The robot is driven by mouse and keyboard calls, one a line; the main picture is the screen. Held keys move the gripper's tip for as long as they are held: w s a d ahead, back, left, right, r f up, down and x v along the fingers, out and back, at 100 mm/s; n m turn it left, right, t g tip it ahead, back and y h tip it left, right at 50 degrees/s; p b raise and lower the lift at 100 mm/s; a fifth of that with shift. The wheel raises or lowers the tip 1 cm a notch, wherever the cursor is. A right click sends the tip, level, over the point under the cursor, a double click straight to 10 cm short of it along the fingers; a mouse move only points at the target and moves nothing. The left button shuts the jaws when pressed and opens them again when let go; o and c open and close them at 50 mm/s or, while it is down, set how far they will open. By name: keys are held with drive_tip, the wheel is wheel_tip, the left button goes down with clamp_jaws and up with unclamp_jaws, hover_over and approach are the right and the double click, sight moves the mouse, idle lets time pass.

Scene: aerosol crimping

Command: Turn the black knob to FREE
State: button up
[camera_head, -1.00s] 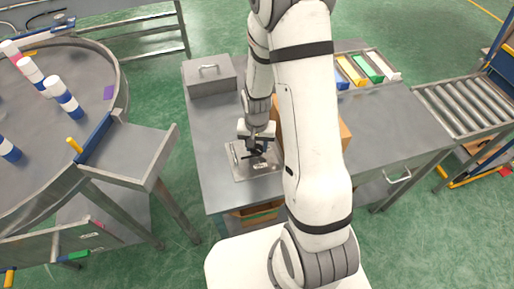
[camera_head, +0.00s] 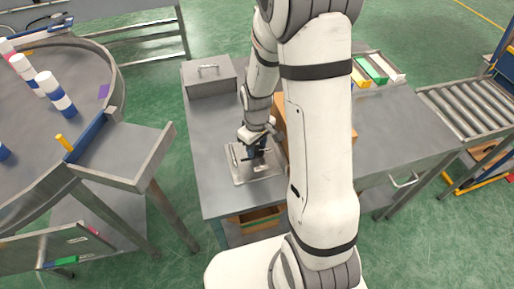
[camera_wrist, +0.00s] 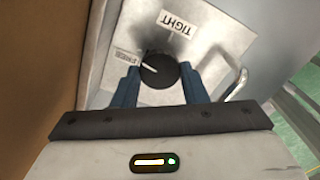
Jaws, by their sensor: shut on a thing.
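The black knob (camera_wrist: 158,69) sits on a grey metal plate (camera_wrist: 212,48) in the wrist view. Its white pointer line points left, towards a small white label (camera_wrist: 123,58) whose text I cannot read clearly. A label reading TIGHT (camera_wrist: 179,20) is above and slightly right of the knob. My gripper (camera_wrist: 159,77) is shut on the knob, with a blue finger on each side. In the head view, my gripper (camera_head: 257,149) is low over the plate (camera_head: 239,173) on the grey table; the knob is hidden there.
A brown box (camera_head: 281,122) stands close to the right of my gripper. A grey lidded box (camera_head: 209,78) is at the table's back left. A metal handle (camera_wrist: 237,84) rises at the plate's right edge. A round table with several cans (camera_head: 56,94) is at far left.

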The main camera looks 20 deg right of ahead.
sight(257, 149)
drive_tip(key=shift+n, duration=0.8)
drive_tip(key=o, duration=1)
wheel_tip(257, 149, up, 7)
drive_tip(key=shift+r, duration=0.45)
